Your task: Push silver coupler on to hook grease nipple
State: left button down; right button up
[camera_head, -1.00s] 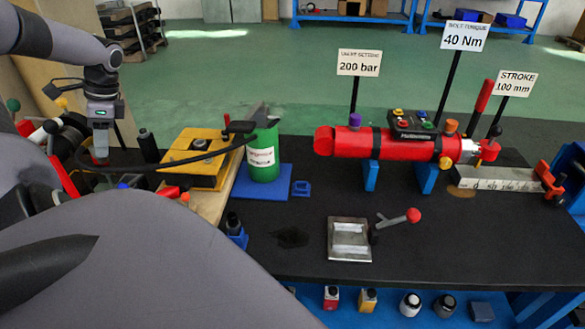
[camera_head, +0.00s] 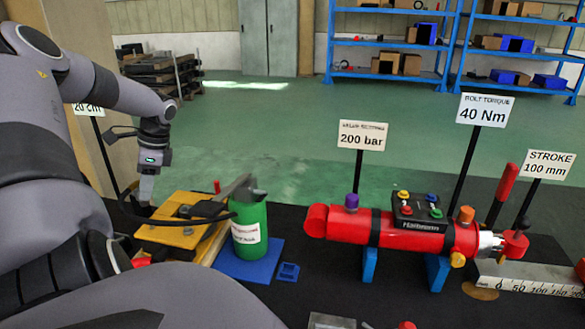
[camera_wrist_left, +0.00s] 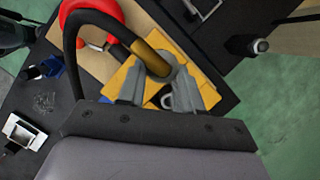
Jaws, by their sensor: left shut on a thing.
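The yellow hook block (camera_head: 180,222) lies on the light board, left of the green grease can (camera_head: 250,232). A black hose (camera_head: 200,207) runs from the can across the block. My left gripper (camera_head: 146,188) points down at the block's far left edge. In the left wrist view, my left gripper (camera_wrist_left: 158,92) is shut on the hose-end coupler, which its fingers mostly hide. My right gripper is not in view.
A red cylinder (camera_head: 385,228) on blue supports and several sign posts stand to the right. A small blue holder (camera_head: 288,272) sits beside the can. A red ring-shaped part (camera_wrist_left: 98,12) is near the hose in the left wrist view.

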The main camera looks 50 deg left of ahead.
pick_arm(q)
jog(key=shift+f, duration=2.45)
jog(key=shift+s+d+m+y, duration=0.15)
jog(key=shift+m+y, duration=0.15)
jog(key=shift+m, duration=0.8)
jog(key=shift+f, duration=0.95)
jog(key=c, duration=0.7)
grip_release()
jog(key=shift+r, duration=0.1)
